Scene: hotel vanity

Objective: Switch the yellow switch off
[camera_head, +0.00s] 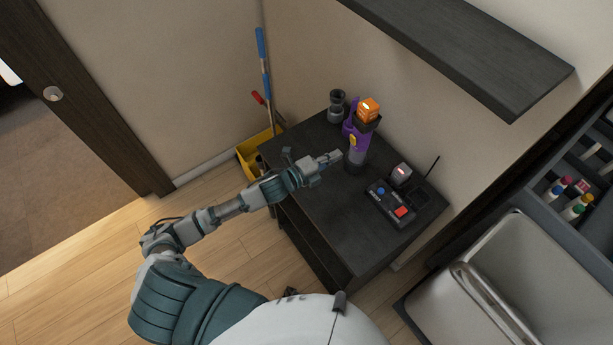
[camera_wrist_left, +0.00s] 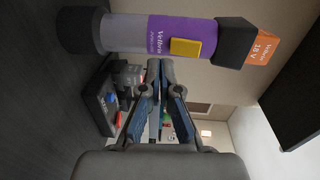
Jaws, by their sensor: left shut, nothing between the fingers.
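A purple and grey cordless device (camera_head: 358,140) stands upright on the dark cabinet, with an orange block (camera_head: 368,110) marked 18 V in the wrist view (camera_wrist_left: 262,45). Its yellow switch (camera_head: 352,141) is on the side facing my left gripper. The switch shows clearly as a yellow rectangle in the wrist view (camera_wrist_left: 186,47). My left gripper (camera_head: 335,157) is shut and empty beside the device. In the wrist view its fingertips (camera_wrist_left: 160,66) appear just below the switch; I cannot tell whether they touch the device. My right gripper is out of view.
The dark cabinet top (camera_head: 325,225) has free room at the front. A black control box (camera_head: 391,204) with blue and red buttons is to the right of the device. A dark cylindrical object (camera_head: 336,106) stands behind. A shelf (camera_head: 470,50) hangs above.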

